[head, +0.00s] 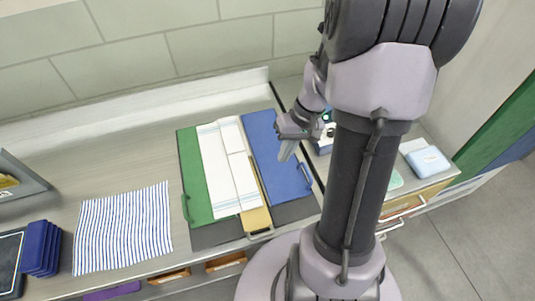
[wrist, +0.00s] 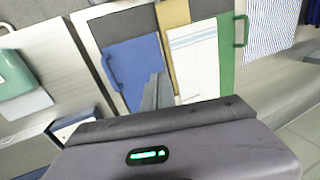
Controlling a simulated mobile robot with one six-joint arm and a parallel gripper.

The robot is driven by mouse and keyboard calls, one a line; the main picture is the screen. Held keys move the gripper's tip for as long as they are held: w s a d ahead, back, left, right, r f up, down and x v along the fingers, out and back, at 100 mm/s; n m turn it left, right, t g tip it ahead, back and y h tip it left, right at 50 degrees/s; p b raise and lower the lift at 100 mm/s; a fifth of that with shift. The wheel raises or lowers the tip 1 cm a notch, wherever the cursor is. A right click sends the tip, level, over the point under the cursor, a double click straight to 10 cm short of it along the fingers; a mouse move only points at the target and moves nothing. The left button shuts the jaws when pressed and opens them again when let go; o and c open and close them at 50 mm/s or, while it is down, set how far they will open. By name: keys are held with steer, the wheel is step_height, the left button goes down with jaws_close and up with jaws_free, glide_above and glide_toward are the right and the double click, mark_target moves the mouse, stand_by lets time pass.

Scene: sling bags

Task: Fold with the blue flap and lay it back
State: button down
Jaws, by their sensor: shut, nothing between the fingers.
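The blue flap (head: 272,150) lies flat on the right side of a dark grey folding board (head: 215,235), its handle at the outer right edge. A white towel with thin stripes (head: 232,180) lies folded lengthwise along the middle, beside the blue flap and not under it. The green flap (head: 194,165) lies flat on the left, and the yellow flap (head: 257,218) shows partly under the towel. My gripper (head: 287,152) is shut and empty over the blue flap's right part. In the wrist view, its fingers (wrist: 157,92) show in front of the blue flap (wrist: 130,65).
A blue-and-white striped cloth (head: 125,228) lies on the counter left of the board. A stack of dark blue cloths (head: 40,248) is farther left. A box (head: 325,140) stands close right of my gripper, and a light blue packet (head: 428,160) lies farther right.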

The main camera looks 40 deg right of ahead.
steer(key=s+d+f+y, duration=0.1)
steer(key=d+f+y, duration=0.1)
steer(key=d+f, duration=0.1)
steer(key=s+d+f+t+y+b, duration=0.1)
steer(key=d+f+y, duration=0.1)
steer(key=d+f, duration=0.1)
steer(key=s+d+f+t+y, duration=0.1)
steer(key=d+f+y, duration=0.2)
steer(key=shift+d, duration=0.3)
steer(key=shift+s+d+f+b, duration=0.1)
steer(key=shift+d+f+b, duration=0.25)
steer(key=shift+f, duration=0.3)
steer(key=shift+s+d+f+b, duration=0.1)
steer(key=shift+d+f+b, duration=0.1)
steer(key=shift+f+b, duration=0.35)
steer(key=shift+f, duration=0.1)
